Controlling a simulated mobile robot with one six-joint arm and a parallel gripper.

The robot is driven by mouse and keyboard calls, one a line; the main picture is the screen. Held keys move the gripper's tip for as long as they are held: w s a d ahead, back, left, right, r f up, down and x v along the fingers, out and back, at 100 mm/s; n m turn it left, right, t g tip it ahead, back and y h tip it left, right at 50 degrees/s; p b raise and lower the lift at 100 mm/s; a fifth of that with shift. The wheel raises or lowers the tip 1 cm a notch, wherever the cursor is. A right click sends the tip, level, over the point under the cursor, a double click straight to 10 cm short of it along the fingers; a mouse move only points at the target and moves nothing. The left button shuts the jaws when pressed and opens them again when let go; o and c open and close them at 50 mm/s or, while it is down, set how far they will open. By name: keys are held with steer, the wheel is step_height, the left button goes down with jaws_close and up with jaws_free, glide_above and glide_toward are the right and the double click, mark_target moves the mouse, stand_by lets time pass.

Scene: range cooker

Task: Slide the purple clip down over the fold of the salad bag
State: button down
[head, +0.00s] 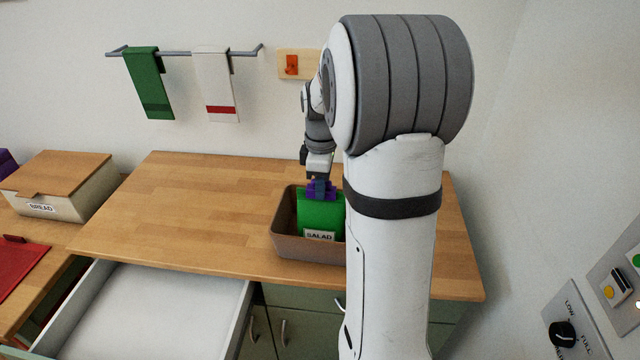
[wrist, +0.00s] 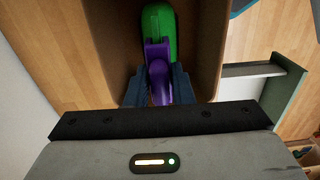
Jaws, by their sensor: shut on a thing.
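The green salad bag (head: 317,213) stands upright in a brown bin on the counter, its "SALAD" label facing me. The purple clip (head: 331,189) is at the top edge of the bag. My gripper (head: 319,184) is above the bag and shut on the clip. In the wrist view the purple clip (wrist: 156,62) lies between the blue fingers of my gripper (wrist: 158,88), and its far end meets the green bag (wrist: 157,20). I cannot tell how far the clip sits over the fold. My arm hides the bag's right side in the head view.
The brown bin (head: 288,246) has walls around the bag. An open drawer (head: 150,310) is at the lower left. A bread box (head: 65,190) stands at the left. The wooden counter (head: 185,210) left of the bin is clear.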

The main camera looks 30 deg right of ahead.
steer(key=c, duration=0.7)
jaws_free()
stand_by(0.3)
steer(key=shift+r+p, duration=2.6)
steer(key=shift+r, duration=0.95)
